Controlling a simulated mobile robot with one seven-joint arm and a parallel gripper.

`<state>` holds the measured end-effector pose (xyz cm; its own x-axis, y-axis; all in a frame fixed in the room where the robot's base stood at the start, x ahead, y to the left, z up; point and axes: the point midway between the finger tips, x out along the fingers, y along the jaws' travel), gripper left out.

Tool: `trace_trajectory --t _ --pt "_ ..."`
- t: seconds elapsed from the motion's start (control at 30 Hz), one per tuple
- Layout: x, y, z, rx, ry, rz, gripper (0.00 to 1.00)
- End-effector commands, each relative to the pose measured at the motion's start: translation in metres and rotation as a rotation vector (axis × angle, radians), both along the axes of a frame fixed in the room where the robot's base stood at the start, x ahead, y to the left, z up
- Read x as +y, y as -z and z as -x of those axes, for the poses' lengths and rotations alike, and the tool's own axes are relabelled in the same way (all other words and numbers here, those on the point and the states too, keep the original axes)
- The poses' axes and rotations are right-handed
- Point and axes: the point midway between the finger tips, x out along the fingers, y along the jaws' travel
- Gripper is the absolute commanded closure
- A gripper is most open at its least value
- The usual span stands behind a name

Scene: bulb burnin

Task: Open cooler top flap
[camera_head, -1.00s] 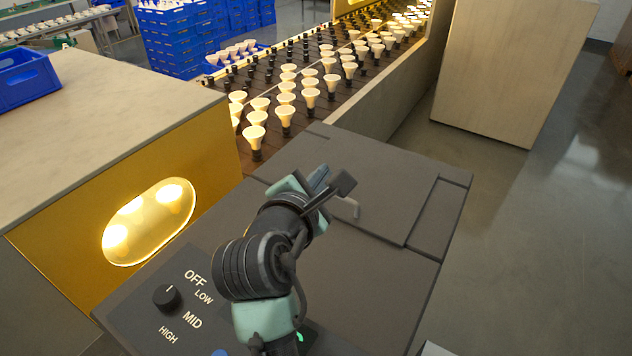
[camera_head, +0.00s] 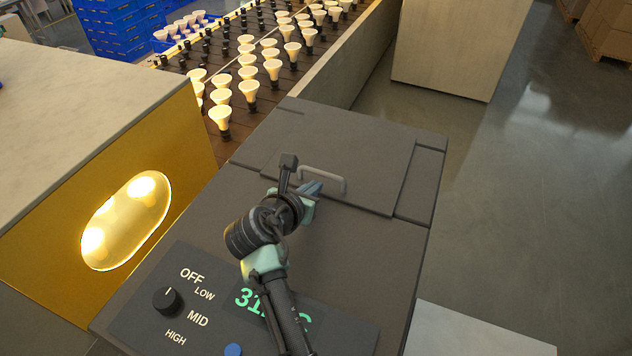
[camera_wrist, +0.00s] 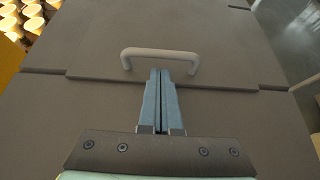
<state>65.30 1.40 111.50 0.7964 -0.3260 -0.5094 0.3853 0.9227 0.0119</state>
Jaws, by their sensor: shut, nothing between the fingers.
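The cooler's top flap (camera_head: 368,165) is a flat dark grey panel lying level with the cooler top (camera_head: 340,250). A light grey U-shaped handle (camera_head: 323,174) stands on it near its front edge. In the wrist view the handle (camera_wrist: 160,54) spans just beyond my fingertips. My gripper (camera_wrist: 160,72) is shut and empty, its blue fingers pressed together and pointing at the handle's middle. In the head view my gripper (camera_head: 316,187) is just in front of the handle. I cannot tell whether the fingertips touch it.
A control panel with a knob (camera_head: 167,299) and a green readout (camera_head: 262,306) is at the cooler's front. A gold-fronted cabinet (camera_head: 60,235) with a lit window stands left. A conveyor of bulbs (camera_head: 272,68) runs behind. Open floor (camera_head: 530,220) lies right.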

Motion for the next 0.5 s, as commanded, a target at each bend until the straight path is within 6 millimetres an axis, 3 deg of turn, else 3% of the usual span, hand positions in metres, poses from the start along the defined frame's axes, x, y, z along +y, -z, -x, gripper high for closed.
trace_trajectory --t 0.2,0.5 --pt "-0.006 0.009 -0.015 0.0 -0.001 0.001 1.0" --pt "-0.007 0.012 -0.019 -0.002 -0.001 -0.001 1.0"
